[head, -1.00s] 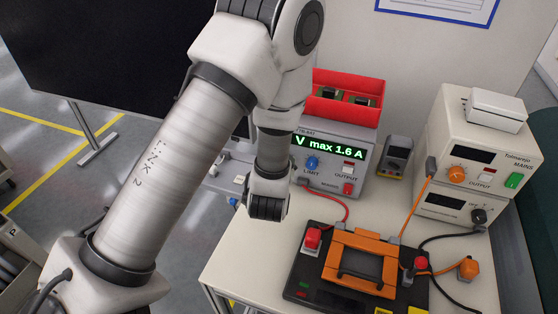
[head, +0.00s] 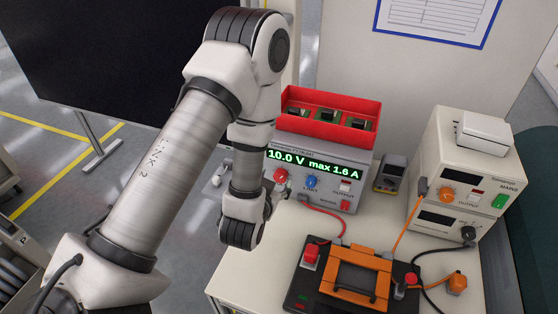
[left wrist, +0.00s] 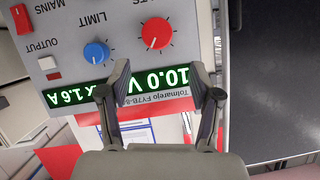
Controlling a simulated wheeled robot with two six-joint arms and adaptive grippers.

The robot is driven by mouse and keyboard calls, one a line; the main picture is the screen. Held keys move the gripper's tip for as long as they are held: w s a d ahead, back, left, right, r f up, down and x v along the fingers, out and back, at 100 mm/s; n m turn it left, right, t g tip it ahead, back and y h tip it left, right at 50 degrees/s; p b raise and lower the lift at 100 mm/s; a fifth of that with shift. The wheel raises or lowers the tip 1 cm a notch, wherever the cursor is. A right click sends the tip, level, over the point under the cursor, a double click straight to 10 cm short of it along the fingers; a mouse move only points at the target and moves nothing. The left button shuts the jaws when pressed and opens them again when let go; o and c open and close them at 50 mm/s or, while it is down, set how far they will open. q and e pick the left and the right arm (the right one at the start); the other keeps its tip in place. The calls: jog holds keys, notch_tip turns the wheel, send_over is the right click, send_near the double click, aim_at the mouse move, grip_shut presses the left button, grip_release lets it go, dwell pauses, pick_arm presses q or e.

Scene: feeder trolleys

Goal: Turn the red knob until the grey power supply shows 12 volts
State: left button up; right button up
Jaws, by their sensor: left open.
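The grey power supply (head: 318,182) stands on the bench, and its green display (head: 312,164) reads 10.0 V max 1.6 A. The red knob (head: 281,175) is at the left of its front, beside a blue knob (head: 311,182). In the left wrist view, upside down, the red knob (left wrist: 157,33) with its white pointer lies just beyond my left gripper (left wrist: 160,80). The jaws are open and empty, apart from the knob, with the display (left wrist: 120,95) showing between and beside the fingers. In the head view my left wrist partly hides the supply's left side.
A red bin (head: 330,122) with parts sits on the supply. A black board with an orange frame (head: 334,298) and a red lead (head: 322,211) lie in front. A handheld meter (head: 391,172) and a cream instrument (head: 457,185) stand to the right.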

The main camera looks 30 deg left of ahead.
aim_at(279, 179)
pick_arm(q)
jog(key=shift+n+h, duration=0.4)
jog(key=shift+n, duration=0.5)
jog(key=w+f+b, duration=0.1)
jog(key=w+a+f+b, duration=0.1)
jog(key=b, duration=0.1)
jog(key=w+f+b, duration=0.1)
jog(key=f+b, duration=0.1)
jog(key=shift+w+a, duration=0.25)
jog(key=shift+w, duration=0.15)
jog(key=shift+w+f, duration=0.15)
jog(key=shift+w, duration=0.1)
jog(key=c, duration=1.1)
pick_arm(e)
notch_tip(279, 179, down, 4)
jog(key=shift+r, duration=0.25)
